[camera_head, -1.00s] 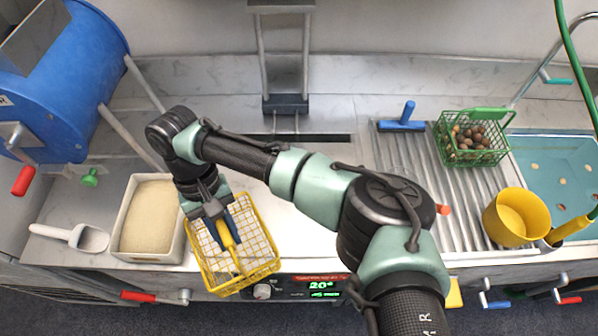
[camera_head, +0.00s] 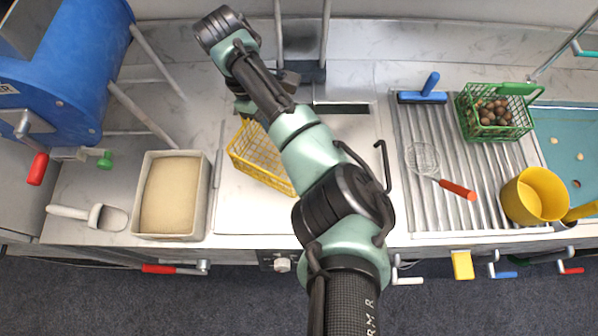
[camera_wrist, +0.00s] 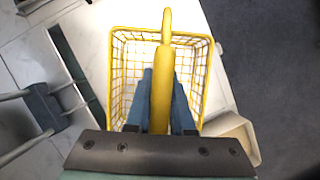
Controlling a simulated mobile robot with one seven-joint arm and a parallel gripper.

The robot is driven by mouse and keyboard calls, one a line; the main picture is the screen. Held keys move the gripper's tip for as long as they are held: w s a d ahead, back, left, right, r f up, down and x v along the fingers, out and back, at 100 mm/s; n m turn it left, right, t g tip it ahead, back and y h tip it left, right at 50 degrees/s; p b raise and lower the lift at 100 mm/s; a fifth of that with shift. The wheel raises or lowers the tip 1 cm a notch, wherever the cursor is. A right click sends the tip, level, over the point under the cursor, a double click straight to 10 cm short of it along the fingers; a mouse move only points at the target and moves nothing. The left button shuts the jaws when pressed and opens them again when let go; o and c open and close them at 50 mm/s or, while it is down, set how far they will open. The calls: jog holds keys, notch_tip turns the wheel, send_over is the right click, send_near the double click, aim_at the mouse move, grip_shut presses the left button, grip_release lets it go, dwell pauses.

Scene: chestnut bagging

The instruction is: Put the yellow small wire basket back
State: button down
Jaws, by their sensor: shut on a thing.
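The yellow small wire basket (camera_head: 262,160) hangs over the left part of the pale worktop in the head view, partly hidden behind my arm. In the wrist view the basket (camera_wrist: 205,75) shows its open top and looks empty, with its yellow handle (camera_wrist: 166,30) running up the middle. My gripper (camera_wrist: 160,85) is shut on that handle, with a blue finger on each side. In the head view my arm hides the fingertips. I cannot tell whether the basket's bottom touches the worktop.
A cream bin (camera_head: 143,195) of pale grains and a white scoop (camera_head: 100,217) are to the left, below a blue drum (camera_head: 70,75). A green basket of chestnuts (camera_head: 522,128), a whisk (camera_head: 455,188) and a yellow pot (camera_head: 535,195) are right. Metal posts (camera_head: 325,35) stand behind.

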jog(key=d+f+n, duration=0.1)
jog(key=n, duration=0.1)
jog(key=d+f+n+t, duration=0.1)
jog(key=d+f+n, duration=0.1)
jog(key=s+d+f+n+t+b, duration=0.1)
jog(key=shift+d+f+n+h, duration=0.25)
jog(key=shift+d+n+h, duration=0.05)
jog(key=shift+n, duration=0.1)
jog(key=shift+f, duration=2.1)
jog(key=c, duration=0.8)
grip_release()
jog(key=shift+f, duration=0.15)
